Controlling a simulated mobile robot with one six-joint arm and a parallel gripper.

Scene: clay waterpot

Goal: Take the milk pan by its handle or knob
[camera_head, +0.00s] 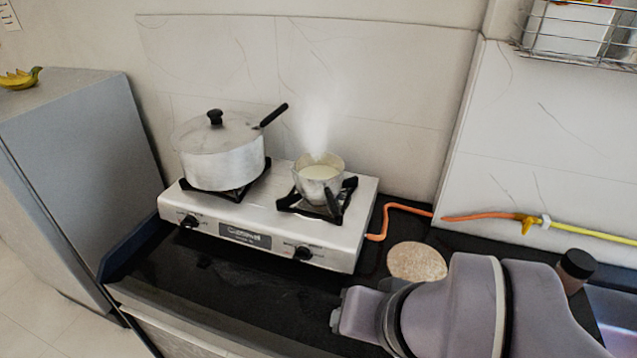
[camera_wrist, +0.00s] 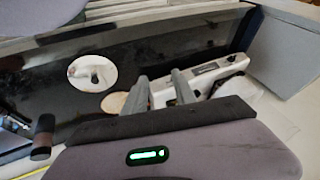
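The milk pan (camera_head: 318,178) is a small metal pan holding pale milk, steaming, on the right burner of the silver gas stove (camera_head: 262,226). Its dark handle (camera_head: 334,204) points toward the front of the stove. In the wrist view the two fingers of my gripper (camera_wrist: 159,77) are apart with nothing between them. Part of the stove (camera_wrist: 205,76) shows beyond them. My gripper is clear of the pan. The head view shows my arm at the lower right, in front of and right of the stove, but not the fingertips clearly. I cannot make out the milk pan in the wrist view.
A large lidded pot (camera_head: 222,160) with a dark handle stands on the left burner. An orange hose (camera_head: 392,208) runs right from the stove. A round tan mat (camera_head: 416,262) and a dark-capped bottle (camera_head: 577,266) are near my arm. A white disc (camera_wrist: 92,72) shows in the wrist view.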

